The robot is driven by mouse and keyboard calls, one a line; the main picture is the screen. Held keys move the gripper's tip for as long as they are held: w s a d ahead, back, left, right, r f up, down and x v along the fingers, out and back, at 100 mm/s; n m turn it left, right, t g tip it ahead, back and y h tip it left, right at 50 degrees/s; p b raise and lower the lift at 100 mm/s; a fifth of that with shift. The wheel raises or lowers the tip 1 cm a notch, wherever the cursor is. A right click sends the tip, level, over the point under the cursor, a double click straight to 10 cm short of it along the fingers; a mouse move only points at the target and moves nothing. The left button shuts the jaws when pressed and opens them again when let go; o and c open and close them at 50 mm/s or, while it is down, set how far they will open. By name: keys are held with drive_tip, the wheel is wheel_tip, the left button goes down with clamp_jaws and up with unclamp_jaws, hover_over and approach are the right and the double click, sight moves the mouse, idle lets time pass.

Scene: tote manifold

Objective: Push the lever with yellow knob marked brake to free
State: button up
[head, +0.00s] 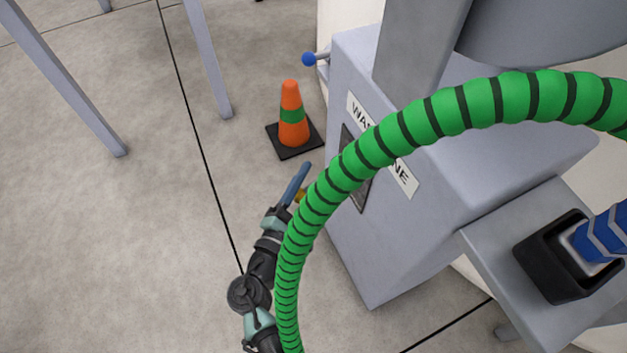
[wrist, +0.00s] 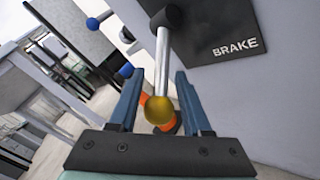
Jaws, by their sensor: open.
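The brake lever shows in the wrist view as a silver rod (wrist: 162,62) with a yellow knob (wrist: 159,110) at its near, lower end. It comes out of a black pivot beside a dark plate marked BRAKE (wrist: 236,46). My gripper (wrist: 160,84) is open, with its two blue fingers on either side of the rod and knob. I cannot tell whether a finger touches the lever. In the head view my gripper (head: 297,182) is beside the grey machine, and a small bit of the yellow knob (head: 300,196) shows, mostly hidden by the green hose.
The grey machine housing (head: 440,200) stands to the right. A green ribbed hose (head: 420,122) crosses the head view. An orange cone (head: 292,120) stands beyond my gripper. A blue-knobbed lever (head: 309,59) sticks out of the machine's far side.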

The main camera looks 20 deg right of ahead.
drive_tip(key=shift+w+d, duration=0.35)
drive_tip(key=shift+d, duration=0.05)
clamp_jaws()
idle(1.3)
